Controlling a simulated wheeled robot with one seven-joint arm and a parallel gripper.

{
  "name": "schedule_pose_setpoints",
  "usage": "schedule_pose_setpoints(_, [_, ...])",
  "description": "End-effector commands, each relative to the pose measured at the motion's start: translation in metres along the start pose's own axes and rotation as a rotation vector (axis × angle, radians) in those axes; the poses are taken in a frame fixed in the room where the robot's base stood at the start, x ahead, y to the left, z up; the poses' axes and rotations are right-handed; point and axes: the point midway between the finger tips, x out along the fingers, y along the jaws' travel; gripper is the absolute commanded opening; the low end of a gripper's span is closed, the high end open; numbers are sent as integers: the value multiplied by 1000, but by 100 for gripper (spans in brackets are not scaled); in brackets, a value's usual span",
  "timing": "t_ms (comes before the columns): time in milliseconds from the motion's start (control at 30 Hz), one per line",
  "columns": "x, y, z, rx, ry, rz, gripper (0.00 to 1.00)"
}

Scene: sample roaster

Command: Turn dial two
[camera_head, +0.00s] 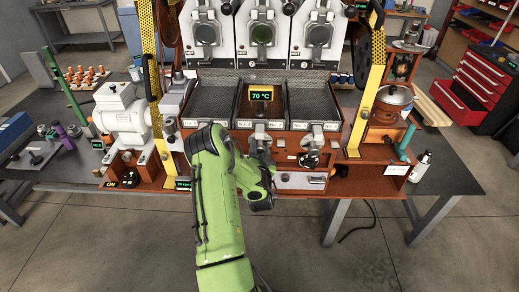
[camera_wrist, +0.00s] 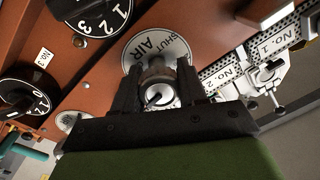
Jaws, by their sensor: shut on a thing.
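In the wrist view, my gripper (camera_wrist: 158,84) has its two dark fingers on either side of a small round knob (camera_wrist: 157,97) with a silver face and a dark pointer line. The fingers are shut on this knob. Behind it is a round plate (camera_wrist: 170,42) lettered SHUT and AIR. A black numbered dial (camera_wrist: 92,14) is at the top left, and another black dial (camera_wrist: 24,88) with a No. 3 tag is at the left; both are apart from my fingers. In the head view, my gripper (camera_head: 262,196) is at the front of the roaster, and my arm hides part of the panel.
Tags No. 2 (camera_wrist: 224,74) and No. 1 (camera_wrist: 277,45) sit beside metal fittings in the wrist view. In the head view, a 70 °C display (camera_head: 261,95) stands above the panel. A white bottle (camera_head: 420,166) stands at the right. The floor in front is clear.

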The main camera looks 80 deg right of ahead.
Motion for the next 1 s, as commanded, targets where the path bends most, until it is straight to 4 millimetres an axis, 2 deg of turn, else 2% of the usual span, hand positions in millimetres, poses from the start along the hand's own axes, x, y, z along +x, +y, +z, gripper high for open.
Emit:
schedule_pose_setpoints(500, [-2, 2, 5, 466, 21, 6, 11])
schedule_pose_setpoints(800, [-2, 1, 5, 638, 31, 7, 11])
schedule_pose_setpoints(1000, [-2, 1, 6, 692, 33, 7, 11])
